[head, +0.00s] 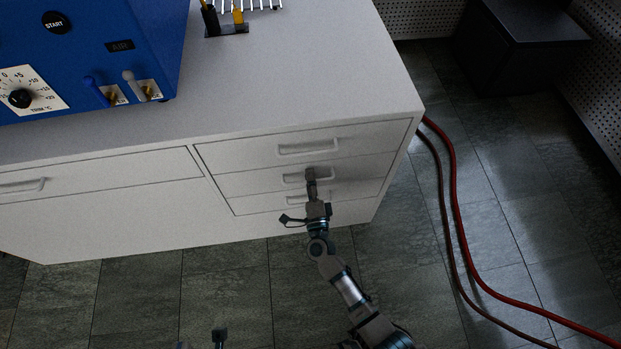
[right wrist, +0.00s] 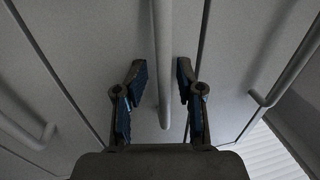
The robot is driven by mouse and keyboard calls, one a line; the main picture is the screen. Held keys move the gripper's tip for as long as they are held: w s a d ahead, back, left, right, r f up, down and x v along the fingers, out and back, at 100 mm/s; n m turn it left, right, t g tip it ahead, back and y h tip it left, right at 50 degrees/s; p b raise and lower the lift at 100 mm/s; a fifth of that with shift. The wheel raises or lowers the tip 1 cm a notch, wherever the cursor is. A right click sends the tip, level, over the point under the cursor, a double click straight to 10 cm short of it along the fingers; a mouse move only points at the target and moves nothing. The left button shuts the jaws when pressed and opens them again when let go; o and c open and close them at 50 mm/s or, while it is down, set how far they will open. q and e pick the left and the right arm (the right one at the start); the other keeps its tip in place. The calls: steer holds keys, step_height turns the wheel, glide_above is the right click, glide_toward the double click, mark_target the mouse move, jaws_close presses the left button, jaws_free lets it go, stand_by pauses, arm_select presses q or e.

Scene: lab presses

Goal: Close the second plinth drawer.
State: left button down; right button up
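The white plinth (head: 120,222) has a stack of three drawers at its right end. The second drawer (head: 245,182) is the middle one, and its front looks about flush with its neighbours. Its bar handle (head: 292,178) is partly hidden by my right gripper (head: 311,175). In the right wrist view my right gripper (right wrist: 160,70) is open, with one finger on each side of the handle (right wrist: 162,60) and gaps between. Only dark tips of what looks like my left gripper (head: 200,341) show at the bottom edge, away from the plinth.
The top drawer (head: 235,153) and bottom drawer (head: 260,204) look shut. Red and dark hoses (head: 462,235) lie on the tiled floor at right. The floor before the drawers is clear.

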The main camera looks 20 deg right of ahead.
steer(key=shift+s+a, duration=0.1)
steer(key=shift+s+a+f, duration=0.15)
steer(key=shift+s+a, duration=0.05)
steer(key=shift+s, duration=0.15)
steer(key=v, duration=1.1)
steer(key=shift+d, duration=0.2)
